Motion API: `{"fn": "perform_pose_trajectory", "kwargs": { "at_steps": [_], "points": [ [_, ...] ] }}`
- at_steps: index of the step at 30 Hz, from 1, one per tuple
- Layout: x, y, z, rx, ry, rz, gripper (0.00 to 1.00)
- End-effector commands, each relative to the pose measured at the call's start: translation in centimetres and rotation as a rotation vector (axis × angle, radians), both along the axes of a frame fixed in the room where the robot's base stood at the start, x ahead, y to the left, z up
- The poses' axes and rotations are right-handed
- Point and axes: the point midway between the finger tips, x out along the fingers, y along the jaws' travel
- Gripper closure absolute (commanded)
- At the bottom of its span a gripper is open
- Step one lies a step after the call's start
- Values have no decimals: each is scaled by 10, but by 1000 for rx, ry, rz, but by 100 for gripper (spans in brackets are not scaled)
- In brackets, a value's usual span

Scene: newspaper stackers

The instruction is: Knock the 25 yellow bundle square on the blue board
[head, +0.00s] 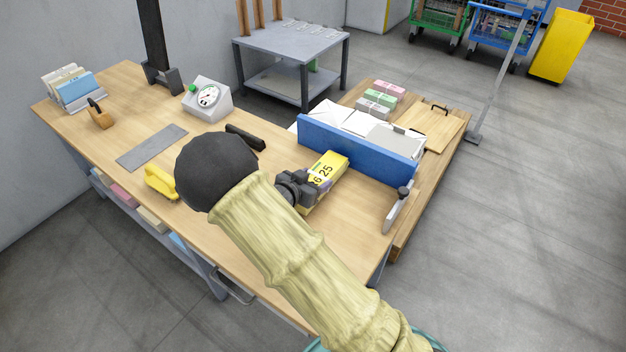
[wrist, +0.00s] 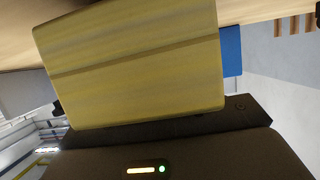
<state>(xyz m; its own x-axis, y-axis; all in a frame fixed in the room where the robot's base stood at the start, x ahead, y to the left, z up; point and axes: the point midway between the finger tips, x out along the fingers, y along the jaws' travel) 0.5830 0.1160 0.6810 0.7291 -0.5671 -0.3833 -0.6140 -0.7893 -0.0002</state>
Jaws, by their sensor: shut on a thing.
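The yellow bundle (head: 327,171) is marked 25 and lies at the near face of the blue board (head: 357,150). Its far end is close to the board; I cannot tell whether they touch. My gripper (head: 299,188) is shut on the near end of the bundle. In the wrist view the yellow bundle (wrist: 135,65) fills the upper middle, right in front of my gripper. A piece of the blue board (wrist: 232,50) shows beside it at the right. My fingertips are hidden behind the bundle there.
Behind the board lie white papers (head: 350,118) and pink, green and grey bundles (head: 376,98).

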Motion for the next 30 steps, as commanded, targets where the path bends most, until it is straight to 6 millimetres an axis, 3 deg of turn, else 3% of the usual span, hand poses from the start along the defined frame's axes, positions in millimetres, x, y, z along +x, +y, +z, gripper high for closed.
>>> {"fn": "perform_pose_trajectory", "kwargs": {
  "at_steps": [30],
  "points": [
    [13,-10,1,0,-4,-1,89]
  ]
}}
